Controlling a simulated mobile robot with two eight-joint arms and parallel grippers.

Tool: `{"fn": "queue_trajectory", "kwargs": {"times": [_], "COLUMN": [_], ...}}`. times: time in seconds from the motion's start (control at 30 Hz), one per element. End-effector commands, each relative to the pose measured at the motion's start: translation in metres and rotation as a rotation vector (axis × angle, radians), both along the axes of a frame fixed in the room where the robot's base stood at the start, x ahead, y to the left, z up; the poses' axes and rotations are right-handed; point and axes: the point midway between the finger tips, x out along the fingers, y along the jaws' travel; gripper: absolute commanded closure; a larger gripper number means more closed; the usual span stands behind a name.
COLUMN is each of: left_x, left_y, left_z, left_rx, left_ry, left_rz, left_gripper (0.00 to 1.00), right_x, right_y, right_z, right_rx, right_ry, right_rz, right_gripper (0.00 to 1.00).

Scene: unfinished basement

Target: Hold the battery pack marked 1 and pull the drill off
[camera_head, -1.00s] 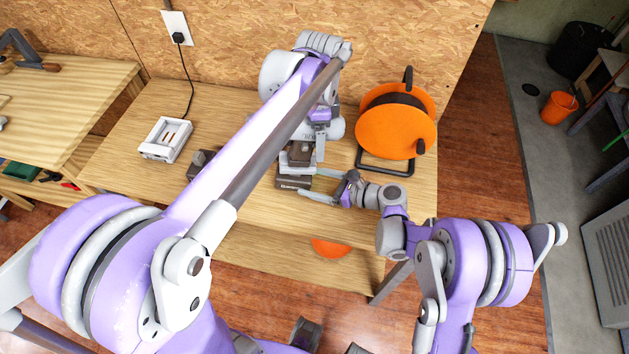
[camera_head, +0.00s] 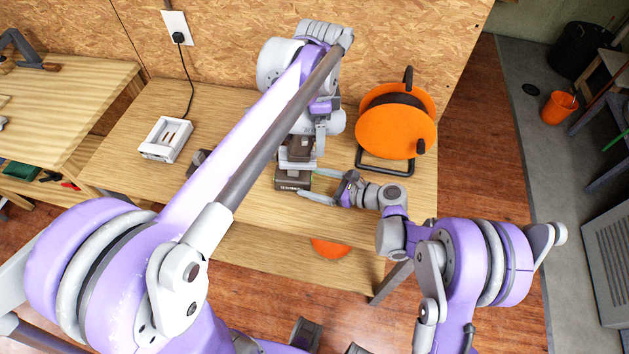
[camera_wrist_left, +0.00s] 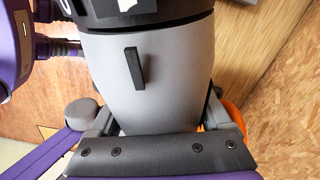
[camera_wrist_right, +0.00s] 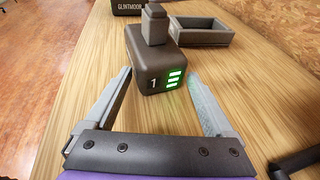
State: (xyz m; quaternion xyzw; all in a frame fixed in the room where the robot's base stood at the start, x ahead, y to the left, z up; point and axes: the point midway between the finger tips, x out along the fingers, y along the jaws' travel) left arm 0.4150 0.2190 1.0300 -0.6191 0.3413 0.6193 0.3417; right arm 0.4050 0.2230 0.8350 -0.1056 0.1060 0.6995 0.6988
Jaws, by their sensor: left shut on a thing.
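The battery pack marked 1 (camera_wrist_right: 160,70) stands upright on the workbench, with its stem bare on top and green bars lit. It also shows in the head view (camera_head: 292,184). My left gripper (camera_wrist_left: 160,115) is shut on the grey body of the drill (camera_wrist_left: 150,70). In the head view the drill's dark foot (camera_head: 297,154) is above and behind the pack, apart from it. My left arm hides part of the bench.
A white charger (camera_head: 165,139) lies at the back left. An orange cable reel (camera_head: 395,122) stands right of the drill. A dark open tray (camera_wrist_right: 205,38) and another pack (camera_wrist_right: 130,6) lie beyond pack 1. The front of the bench is clear.

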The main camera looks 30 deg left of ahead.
Motion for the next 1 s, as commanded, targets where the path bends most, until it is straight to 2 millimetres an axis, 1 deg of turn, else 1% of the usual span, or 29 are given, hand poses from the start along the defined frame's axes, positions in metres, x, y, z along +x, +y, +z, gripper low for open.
{"fn": "queue_trajectory", "kwargs": {"times": [0.3,0.37,0.47,0.57,0.8,1.0], "left_x": [0.0,0.0,0.0,0.0,0.0,0.0], "left_y": [0.0,0.0,0.0,0.0,0.0,0.0], "left_z": [0.0,0.0,0.0,0.0,0.0,0.0], "left_rx": [0.0,0.0,0.0,0.0,0.0,0.0], "left_ry": [0.0,0.0,0.0,0.0,0.0,0.0], "left_rz": [0.0,0.0,0.0,0.0,0.0,0.0], "left_gripper": [1.0,1.0,1.0,1.0,1.0,1.0], "right_x": [0.0,0.001,0.001,0.001,0.001,0.001], "right_y": [-0.001,-0.004,-0.013,-0.028,-0.073,-0.1], "right_z": [0.001,0.001,0.004,0.009,0.022,0.031], "right_rx": [0.0,0.0,0.0,-0.001,-0.001,0.0], "right_ry": [0.0,0.0,-0.001,-0.001,0.0,0.0], "right_rz": [-0.001,-0.001,-0.002,-0.004,-0.004,-0.002], "right_gripper": [0.0,0.0,0.0,0.0,0.0,0.0]}}
